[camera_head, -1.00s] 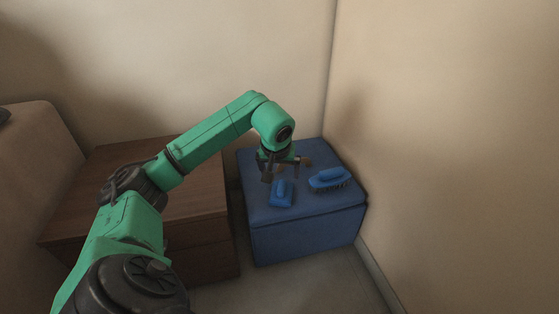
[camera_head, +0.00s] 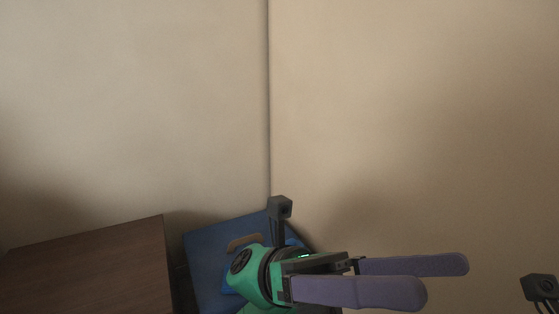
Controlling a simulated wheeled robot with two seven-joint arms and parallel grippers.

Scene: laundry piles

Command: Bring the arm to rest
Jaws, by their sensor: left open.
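My left gripper (camera_head: 445,279) is at the lower middle right, raised close to the camera. Its two purple-grey fingers are apart and point right, with nothing between them. Behind it my green wrist covers part of the blue box (camera_head: 203,258). A small dark camera block (camera_head: 280,207) stands up from my left wrist. At the lower right edge, a similar dark block (camera_head: 540,289) appears to belong to my right arm; the right gripper's fingers are out of view.
A brown wooden cabinet (camera_head: 90,265) stands at the lower left. A brown piece (camera_head: 243,242) and blue items, mostly hidden by my wrist, lie on the blue box. Bare beige walls meet in a corner behind; the upper space is clear.

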